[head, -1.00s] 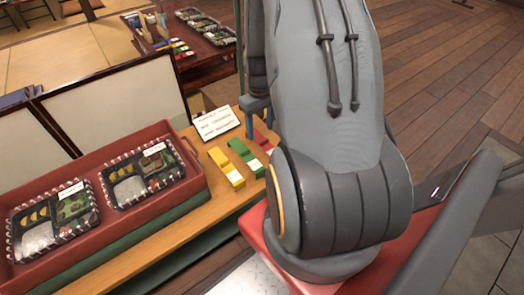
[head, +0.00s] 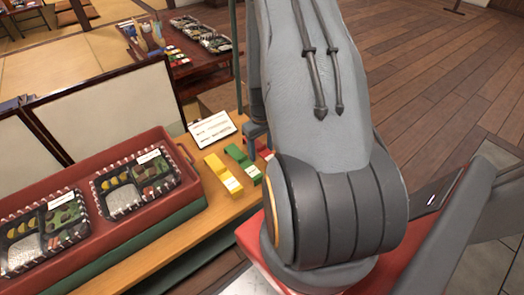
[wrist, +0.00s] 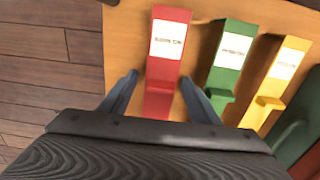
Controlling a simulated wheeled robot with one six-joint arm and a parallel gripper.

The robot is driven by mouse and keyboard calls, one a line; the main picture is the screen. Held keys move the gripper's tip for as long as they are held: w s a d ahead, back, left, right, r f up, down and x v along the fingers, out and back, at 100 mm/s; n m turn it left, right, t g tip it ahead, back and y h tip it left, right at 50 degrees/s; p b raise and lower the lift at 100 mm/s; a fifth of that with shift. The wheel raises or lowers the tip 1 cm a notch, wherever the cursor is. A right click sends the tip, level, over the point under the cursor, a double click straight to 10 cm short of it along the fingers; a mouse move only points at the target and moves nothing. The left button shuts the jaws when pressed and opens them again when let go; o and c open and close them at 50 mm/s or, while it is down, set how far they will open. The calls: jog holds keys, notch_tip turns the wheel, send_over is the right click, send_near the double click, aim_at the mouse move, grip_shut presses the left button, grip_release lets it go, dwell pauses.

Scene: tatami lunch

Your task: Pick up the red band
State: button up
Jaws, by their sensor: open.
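The red band (wrist: 162,73) with a white label lies on the wooden counter in the wrist view. My gripper (wrist: 160,92) is open, with one finger on each side of the band's near end; I cannot tell if they touch it. In the head view the red band (head: 264,150) is mostly hidden behind my arm. The green band (wrist: 231,60) and the yellow band (wrist: 278,80) lie to its right in the wrist view. In the head view the green band (head: 244,164) and yellow band (head: 222,175) lie side by side.
A red tray (head: 180,165) with bento boxes is at the left. A low table (head: 185,60) stands farther back. Dark wooden floor lies right of my arm.

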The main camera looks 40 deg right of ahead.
jog(key=shift+c, duration=0.4)
jog(key=c, duration=0.7)
jog(key=shift+r, duration=0.15)
